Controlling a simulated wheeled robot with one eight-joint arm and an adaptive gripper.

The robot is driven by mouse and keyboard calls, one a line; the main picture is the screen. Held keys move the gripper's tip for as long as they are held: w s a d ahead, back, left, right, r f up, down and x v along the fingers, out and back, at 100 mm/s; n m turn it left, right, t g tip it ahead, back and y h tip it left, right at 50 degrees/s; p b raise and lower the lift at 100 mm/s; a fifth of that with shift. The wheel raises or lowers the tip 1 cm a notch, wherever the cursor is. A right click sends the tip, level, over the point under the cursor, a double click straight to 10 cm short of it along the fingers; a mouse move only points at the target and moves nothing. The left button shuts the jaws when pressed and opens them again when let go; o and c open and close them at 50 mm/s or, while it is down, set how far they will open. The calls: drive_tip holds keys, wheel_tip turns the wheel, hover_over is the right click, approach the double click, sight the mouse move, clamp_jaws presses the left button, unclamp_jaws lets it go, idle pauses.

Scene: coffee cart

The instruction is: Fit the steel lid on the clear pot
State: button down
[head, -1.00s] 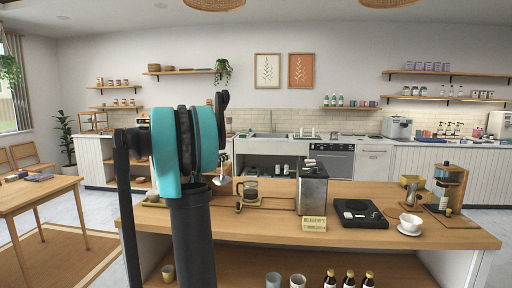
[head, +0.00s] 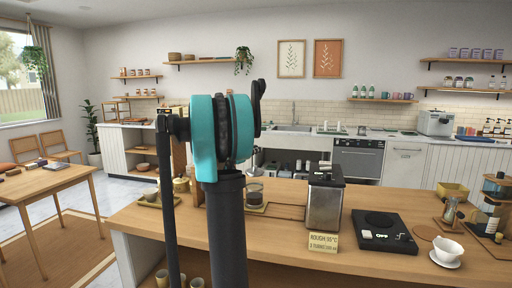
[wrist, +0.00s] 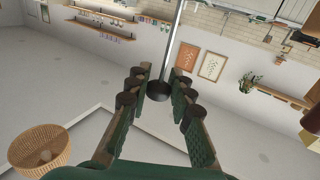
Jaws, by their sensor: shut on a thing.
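My gripper (wrist: 159,82) is shut on a dark round knob (wrist: 160,92) in the wrist view. A thin steel rod (wrist: 172,45) runs from the knob out of the top of that view; the lid itself is out of frame. In the head view my arm hides most of the gripper, with only a dark part of it (head: 259,95) showing, and the steel lid is hidden. The clear pot (head: 254,194), with dark contents, stands on a small mat on the wooden counter (head: 285,212), just right of my arm, which partly covers it.
A steel box-shaped canister (head: 324,203) and a small sign (head: 323,242) stand right of the pot. Further right are a black scale (head: 385,240), a white cup (head: 448,250) and a glass brewer (head: 488,220). A tray (head: 152,202) lies at the left.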

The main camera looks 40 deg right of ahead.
drive_tip(key=shift+f, duration=2.05)
drive_tip(key=shift+a+f, duration=0.15)
drive_tip(key=shift+f, duration=0.4)
drive_tip(key=c, duration=1.6)
unclamp_jaws()
drive_tip(key=shift+v, duration=5.5)
